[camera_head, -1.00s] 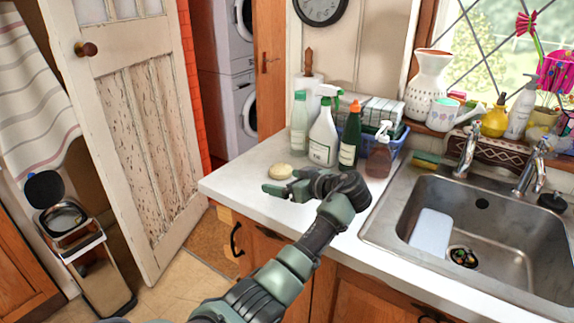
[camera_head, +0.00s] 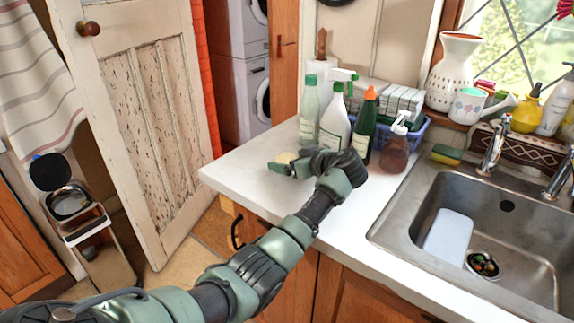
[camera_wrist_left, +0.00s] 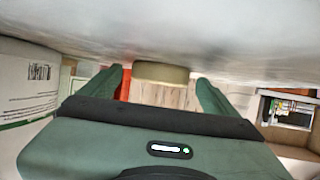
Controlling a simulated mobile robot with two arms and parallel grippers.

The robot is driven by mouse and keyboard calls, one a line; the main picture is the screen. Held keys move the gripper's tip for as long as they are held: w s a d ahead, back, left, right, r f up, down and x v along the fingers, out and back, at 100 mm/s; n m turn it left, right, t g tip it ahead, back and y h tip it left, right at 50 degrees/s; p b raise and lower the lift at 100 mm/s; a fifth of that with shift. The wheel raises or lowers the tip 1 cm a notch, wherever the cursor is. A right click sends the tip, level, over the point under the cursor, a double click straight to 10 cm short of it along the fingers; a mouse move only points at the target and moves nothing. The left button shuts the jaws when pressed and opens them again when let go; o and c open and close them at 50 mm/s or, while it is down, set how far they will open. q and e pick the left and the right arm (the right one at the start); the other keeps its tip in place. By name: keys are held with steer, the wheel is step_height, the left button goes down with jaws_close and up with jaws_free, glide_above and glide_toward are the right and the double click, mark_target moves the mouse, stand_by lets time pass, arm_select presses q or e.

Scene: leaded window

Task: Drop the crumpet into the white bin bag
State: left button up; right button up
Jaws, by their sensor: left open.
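The crumpet (camera_head: 287,157) is a small pale round on the white counter, partly hidden behind my left gripper (camera_head: 280,168). In the left wrist view the crumpet (camera_wrist_left: 160,72) shows between the two green fingers of my left gripper (camera_wrist_left: 163,83), with a gap visible at each side. The gripper is open and low over the counter. A metal bin (camera_head: 88,240) stands on the floor at the lower left, its dark lid raised. My right gripper is not in view.
Spray and squeeze bottles (camera_head: 335,128) stand on the counter just behind my left gripper. A blue basket (camera_head: 414,133) and the steel sink (camera_head: 400,205) are to the right. The pale door (camera_head: 150,120) stands between counter and bin. The counter's left end is clear.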

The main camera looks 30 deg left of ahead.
arm_select(q)
steer(key=c, duration=1.6)
steer(key=shift+r, duration=0.1)
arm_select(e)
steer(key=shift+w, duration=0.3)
arm_select(q)
steer(key=shift+r+p, duration=0.4)
steer(key=shift+r, duration=0.05)
step_height(320, 180, up, 19)
steer(key=p, duration=1)
steer(key=shift+p, duration=0.35)
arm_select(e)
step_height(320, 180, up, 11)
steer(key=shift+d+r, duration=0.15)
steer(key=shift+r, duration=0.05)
